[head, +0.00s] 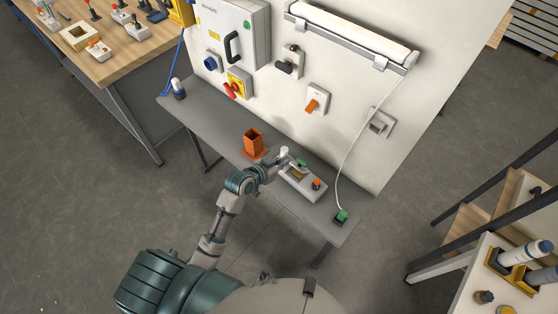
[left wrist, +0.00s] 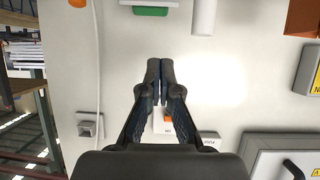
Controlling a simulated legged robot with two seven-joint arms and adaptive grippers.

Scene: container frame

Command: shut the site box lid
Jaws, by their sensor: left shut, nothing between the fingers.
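A white wall cabinet (head: 230,35) with a black handle hangs at the top of the head view. It is the likeliest site box, but I cannot be sure. Its front looks flat against the body. Its handle and a corner also show in the left wrist view (left wrist: 262,145). My right gripper is not in view.
An orange holder (head: 253,142) stands on the grey bench (head: 215,125) left of my gripper. A green-topped block (head: 341,216) with a white cable lies at the right end. A yellow-red switch (head: 237,85), black-handled switch (head: 289,63) and orange switch (head: 315,99) are on the wall.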

